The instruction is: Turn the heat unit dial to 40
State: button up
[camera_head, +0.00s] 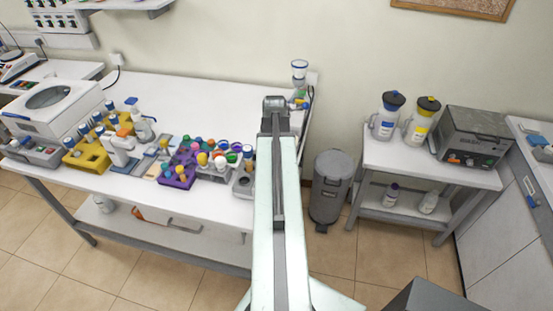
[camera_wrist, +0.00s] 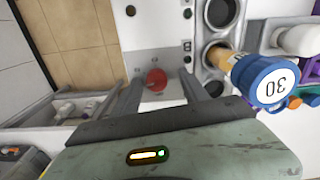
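The heat unit is a light grey block with round wells, seen close in the wrist view (camera_wrist: 172,58). In the head view its grey side (camera_head: 243,184) shows just left of my arm, which hides part of it. A red round dial (camera_wrist: 156,80) is on the unit's face. My gripper (camera_wrist: 163,84) is open, with one finger on each side of the dial in the picture. I cannot tell whether the fingers touch it. The dial's setting is not readable. My gripper's fingers are not visible in the head view.
A purple rack (camera_head: 178,178) with colored caps is left of the unit. A grey bin (camera_head: 331,185) stands right of the white table (camera_head: 205,95), whose back is mostly clear.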

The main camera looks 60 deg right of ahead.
jog(key=shift+d, duration=0.1)
notch_tip(320, 180, up, 8)
jog(key=p, duration=0.8)
jog(key=shift+f, duration=0.1)
jog(key=m, duration=0.4)
jog(key=shift+s+d, duration=0.1)
jog(key=shift+s, duration=0.15)
notch_tip(320, 180, down, 8)
jog(key=b, duration=0.8)
